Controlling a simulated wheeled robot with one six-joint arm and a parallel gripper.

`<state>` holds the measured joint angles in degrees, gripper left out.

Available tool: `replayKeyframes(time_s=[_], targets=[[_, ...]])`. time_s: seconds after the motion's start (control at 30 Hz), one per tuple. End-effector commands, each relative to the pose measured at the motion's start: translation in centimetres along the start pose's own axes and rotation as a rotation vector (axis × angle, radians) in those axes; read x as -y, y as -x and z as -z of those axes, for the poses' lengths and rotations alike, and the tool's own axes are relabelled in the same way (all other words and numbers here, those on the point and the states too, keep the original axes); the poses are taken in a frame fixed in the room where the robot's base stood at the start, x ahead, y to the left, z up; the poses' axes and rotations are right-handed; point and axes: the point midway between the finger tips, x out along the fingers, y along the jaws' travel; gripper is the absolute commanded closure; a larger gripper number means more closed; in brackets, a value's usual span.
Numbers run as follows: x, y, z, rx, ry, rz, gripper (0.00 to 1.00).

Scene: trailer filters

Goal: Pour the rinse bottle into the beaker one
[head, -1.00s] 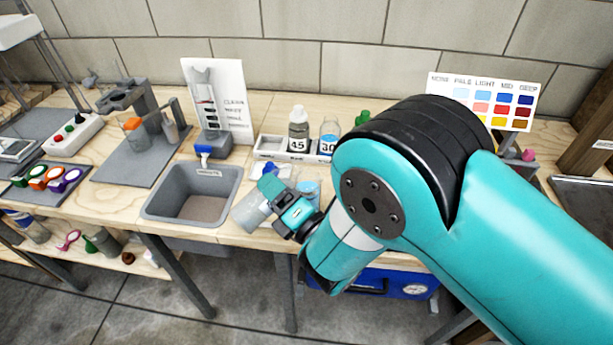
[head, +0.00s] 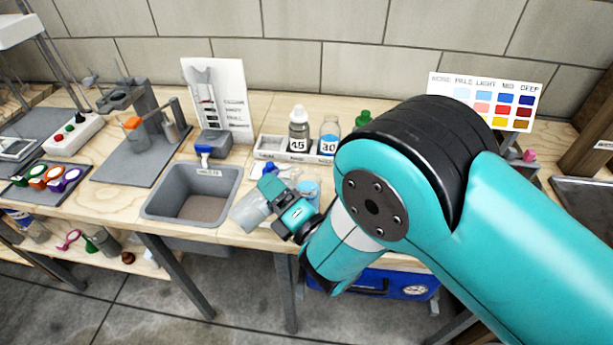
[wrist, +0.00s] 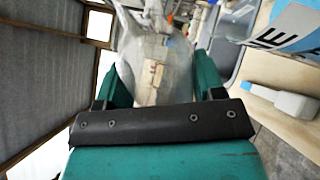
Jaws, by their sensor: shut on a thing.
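My gripper (head: 272,203) is shut on a clear, greyish bottle, which I take to be the rinse bottle (head: 248,212). It is tilted, above the bench's front edge just right of the sink. In the wrist view the see-through bottle (wrist: 155,60) lies between the teal fingers (wrist: 160,85) and bears a pale label. A small light-blue vessel (head: 310,188) stands right behind my gripper, partly hidden; I cannot tell whether it is beaker one. A white panel with a dark letter E and a blue patch (wrist: 290,28) shows at the wrist view's upper right.
The grey sink (head: 158,212) is just left of the held bottle. Behind, a white rack (head: 268,148) holds bottles marked 45 (head: 298,130) and 30 (head: 329,138). A colour chart (head: 487,98) stands at the back right. My arm hides much of the right bench.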

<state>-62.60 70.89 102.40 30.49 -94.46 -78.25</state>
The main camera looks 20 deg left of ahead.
Motion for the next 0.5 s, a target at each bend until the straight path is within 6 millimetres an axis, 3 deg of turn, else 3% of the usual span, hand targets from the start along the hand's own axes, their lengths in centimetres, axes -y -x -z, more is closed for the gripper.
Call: replayKeyframes(time_s=[0.5], targets=[[-0.24, -0.18, 0.16, 0.002, -0.032, -0.003, 0.73]])
